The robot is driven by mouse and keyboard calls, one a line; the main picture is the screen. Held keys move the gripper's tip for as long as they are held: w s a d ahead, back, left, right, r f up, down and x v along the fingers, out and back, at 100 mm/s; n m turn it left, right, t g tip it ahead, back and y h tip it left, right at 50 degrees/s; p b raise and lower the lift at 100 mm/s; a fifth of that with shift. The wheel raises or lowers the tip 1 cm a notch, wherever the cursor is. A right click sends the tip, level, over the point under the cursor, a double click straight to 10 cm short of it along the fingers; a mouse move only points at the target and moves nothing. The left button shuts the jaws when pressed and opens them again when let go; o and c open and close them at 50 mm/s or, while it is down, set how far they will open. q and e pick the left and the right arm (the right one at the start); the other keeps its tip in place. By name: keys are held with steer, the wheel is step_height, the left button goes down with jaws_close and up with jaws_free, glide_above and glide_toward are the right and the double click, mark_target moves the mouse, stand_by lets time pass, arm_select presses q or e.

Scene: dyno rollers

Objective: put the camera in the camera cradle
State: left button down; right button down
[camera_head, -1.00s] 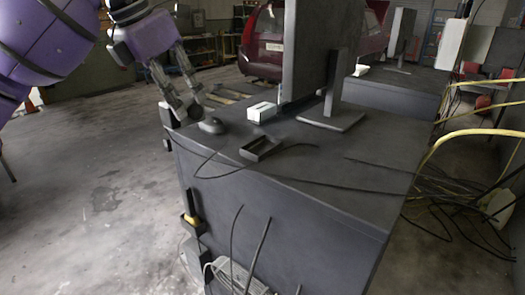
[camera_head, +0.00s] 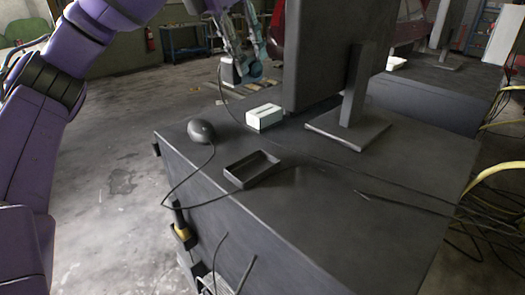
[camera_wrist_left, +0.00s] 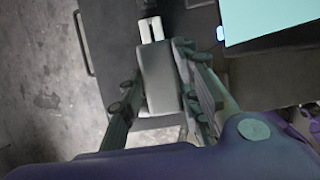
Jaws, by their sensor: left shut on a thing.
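The camera (camera_head: 231,72) is a small grey block held in my left gripper (camera_head: 243,72), up beyond the desk's far left edge. In the left wrist view the camera (camera_wrist_left: 159,78) sits between the two fingers of my left gripper (camera_wrist_left: 165,92), which are shut on it. The camera cradle (camera_head: 237,183) appears to be the shallow black open tray on the desk, near its front left edge. It looks empty. The gripper is apart from it, farther back and higher. My right gripper is not in view.
A dark mouse (camera_head: 201,130) with a trailing cable lies left of the tray. A small white box (camera_head: 264,117) stands behind the tray. A large monitor (camera_head: 318,55) on a stand (camera_head: 350,131) rises close right of the gripper. The desk's right front is mostly clear.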

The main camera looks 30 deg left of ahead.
mark_target(242, 80)
arm_select(q)
steer(key=s+d+f, duration=0.2)
steer(key=s+f, duration=0.1)
steer(key=s+d+f+p, duration=0.1)
steer(key=s+d+f, duration=0.2)
steer(key=s, duration=0.1)
steer(key=s+d+f, duration=0.2)
steer(key=s+f, duration=0.1)
steer(key=s, duration=0.1)
steer(key=shift+s+d+f+p, duration=0.15)
steer(key=shift+d+f+p, duration=0.15)
steer(key=shift+d, duration=0.1)
step_height(242, 80, down, 2)
steer(key=shift+d+f, duration=0.1)
steer(key=shift+f, duration=0.5)
steer(key=shift+f, duration=0.2)
steer(key=c, duration=1.3)
jaws_free()
